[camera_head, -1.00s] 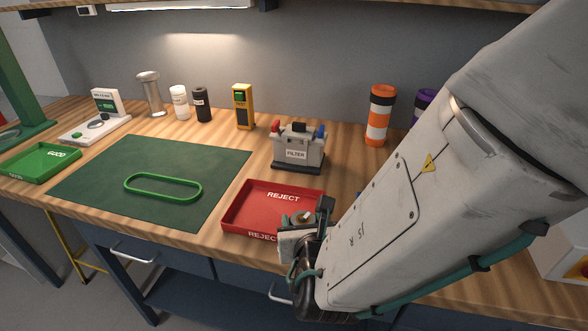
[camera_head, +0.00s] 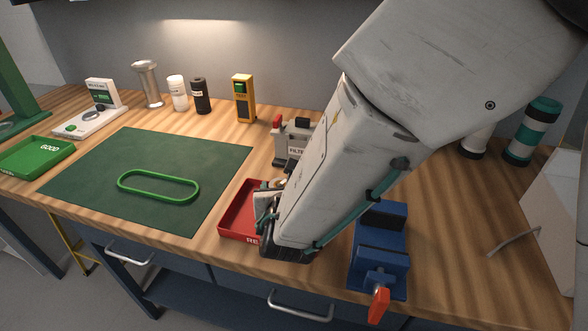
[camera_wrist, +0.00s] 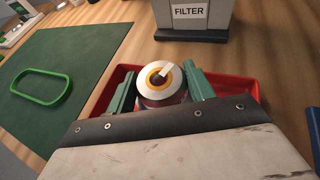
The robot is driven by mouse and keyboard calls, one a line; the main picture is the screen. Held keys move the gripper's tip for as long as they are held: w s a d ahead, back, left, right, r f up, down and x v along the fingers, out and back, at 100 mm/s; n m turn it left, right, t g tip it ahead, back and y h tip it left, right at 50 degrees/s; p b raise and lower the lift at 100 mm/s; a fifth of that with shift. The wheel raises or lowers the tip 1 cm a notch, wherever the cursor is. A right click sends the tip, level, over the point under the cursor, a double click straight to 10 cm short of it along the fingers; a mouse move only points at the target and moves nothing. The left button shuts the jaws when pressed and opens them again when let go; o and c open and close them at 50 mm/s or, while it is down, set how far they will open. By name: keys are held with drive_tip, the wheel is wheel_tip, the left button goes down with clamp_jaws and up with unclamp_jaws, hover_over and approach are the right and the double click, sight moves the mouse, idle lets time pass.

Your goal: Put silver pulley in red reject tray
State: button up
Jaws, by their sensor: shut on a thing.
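The silver pulley (camera_wrist: 161,81) shows in the wrist view as a round silver disc with a yellow ring around a centre hole. My gripper (camera_wrist: 161,88) is shut on it, with a green finger on each side. The red reject tray (camera_wrist: 240,90) lies behind and below the pulley in the wrist view. In the head view, my gripper (camera_head: 268,205) is over the red reject tray (camera_head: 238,210), and my arm hides the tray's right part. I cannot tell whether the pulley touches the tray floor.
A grey filter unit (camera_head: 290,140) stands just behind the tray. A blue vise (camera_head: 380,255) with an orange handle is to the right. A green mat (camera_head: 150,170) with a green belt (camera_head: 158,198) lies left. A green GOOD tray (camera_head: 35,157) is at far left.

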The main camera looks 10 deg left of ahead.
drive_tip(key=f, duration=0.3)
drive_tip(key=shift+s+a, duration=0.1)
drive_tip(key=shift+s, duration=0.15)
drive_tip(key=shift+w+f, duration=0.15)
drive_tip(key=shift+f, duration=0.1)
drive_tip(key=shift+d, duration=0.2)
drive_tip(key=o, duration=1.1)
